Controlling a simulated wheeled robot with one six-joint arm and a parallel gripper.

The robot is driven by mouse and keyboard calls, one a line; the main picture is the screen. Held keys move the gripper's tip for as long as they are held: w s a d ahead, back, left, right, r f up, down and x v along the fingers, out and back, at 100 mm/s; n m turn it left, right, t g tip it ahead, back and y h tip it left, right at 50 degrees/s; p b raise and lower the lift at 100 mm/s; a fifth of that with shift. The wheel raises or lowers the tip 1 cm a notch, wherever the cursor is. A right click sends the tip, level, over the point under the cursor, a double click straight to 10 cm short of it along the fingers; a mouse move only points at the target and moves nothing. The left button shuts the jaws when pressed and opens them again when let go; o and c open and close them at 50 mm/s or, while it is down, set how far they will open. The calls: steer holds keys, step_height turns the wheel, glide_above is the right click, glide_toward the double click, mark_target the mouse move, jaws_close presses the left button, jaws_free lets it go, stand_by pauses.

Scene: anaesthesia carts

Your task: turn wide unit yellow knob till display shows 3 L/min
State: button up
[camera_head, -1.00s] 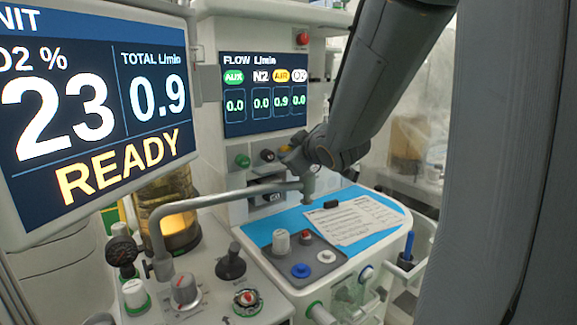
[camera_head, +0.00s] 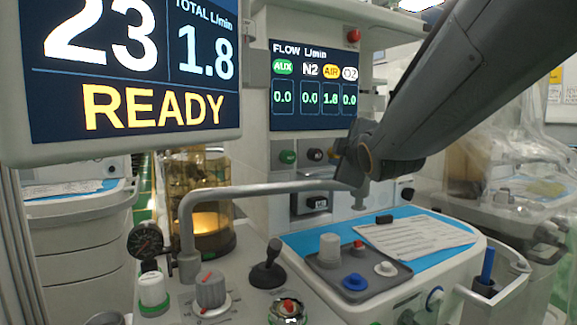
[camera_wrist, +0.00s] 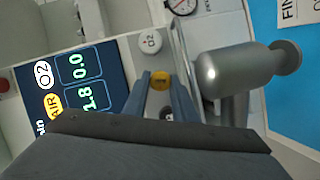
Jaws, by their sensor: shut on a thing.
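The yellow knob (camera_wrist: 160,82) shows between my fingertips in the wrist view. My gripper (camera_wrist: 161,76) is shut on it. In the head view my wrist hides the knob. The flow display (camera_head: 314,85) reads AIR about 1.8 L/min, with AUX, N2 and O2 at 0.0. The flow display (camera_wrist: 75,85) also shows sideways in the wrist view, with 1.8 under AIR and 0.0 under O2. The large screen (camera_head: 130,70) at the left shows TOTAL 1.8 L/min and READY.
A white O2 knob (camera_wrist: 150,41) sits close beside my fingers. A green knob (camera_head: 287,157) and a black knob (camera_head: 316,155) are left of my wrist. A grey bent bar (camera_head: 265,190) crosses in front. The blue worktop (camera_head: 315,240) holds a paper sheet (camera_head: 420,238).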

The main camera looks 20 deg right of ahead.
steer(key=shift+n+b, duration=0.55)
steer(key=shift+n, duration=0.15)
steer(key=shift+t, duration=0.3)
steer(key=o, duration=1)
steer(key=shift+o, duration=0.2)
